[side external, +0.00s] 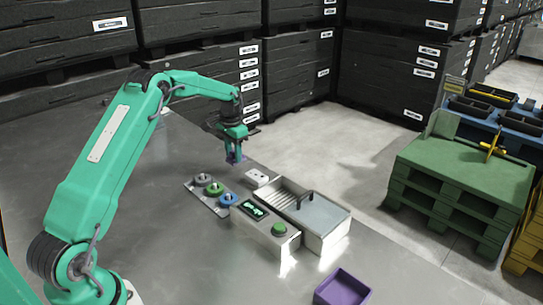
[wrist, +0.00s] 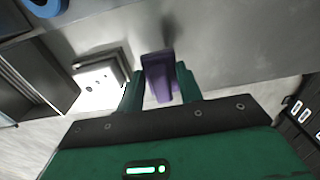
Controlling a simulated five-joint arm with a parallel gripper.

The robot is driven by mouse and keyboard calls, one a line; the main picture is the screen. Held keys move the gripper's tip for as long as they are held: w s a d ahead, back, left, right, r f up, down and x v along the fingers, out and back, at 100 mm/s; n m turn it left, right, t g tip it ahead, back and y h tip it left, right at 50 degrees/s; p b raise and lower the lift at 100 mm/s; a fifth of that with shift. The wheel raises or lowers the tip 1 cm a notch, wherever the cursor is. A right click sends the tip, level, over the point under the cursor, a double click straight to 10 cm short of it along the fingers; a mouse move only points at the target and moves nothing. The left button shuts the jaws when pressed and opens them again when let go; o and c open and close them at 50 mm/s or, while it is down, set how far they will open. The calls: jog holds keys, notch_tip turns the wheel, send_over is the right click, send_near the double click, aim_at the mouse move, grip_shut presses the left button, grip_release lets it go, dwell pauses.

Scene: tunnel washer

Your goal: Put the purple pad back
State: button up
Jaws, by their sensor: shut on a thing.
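My gripper (side external: 234,158) hangs pointing down above the far part of the metal table, behind the small white plate. It is shut on the purple pad (wrist: 158,75), which sits upright between the green fingers in the wrist view. Only a small bit of purple shows at the fingertips in the side view. The pad looks held clear of the table, but the exact height is hard to tell. A purple open tray (side external: 343,287) stands empty at the table's front right, away from my gripper.
A grey strip with grey, green and blue round pieces (side external: 214,189) lies below my gripper. Beside it are a white plate (side external: 257,178), a box with a screen and green button (side external: 265,226), and a metal trough with a handled lid (side external: 310,212). The table's left is clear.

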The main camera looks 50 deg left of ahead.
aim_at(234, 162)
jog(key=shift+f, duration=1.9)
jog(key=shift+f, duration=0.15)
jog(key=o, duration=0.9)
notch_tip(234, 162, up, 12)
jog(key=shift+r, duration=0.1)
jog(key=shift+d+r, duration=0.1)
jog(key=shift+r, duration=0.05)
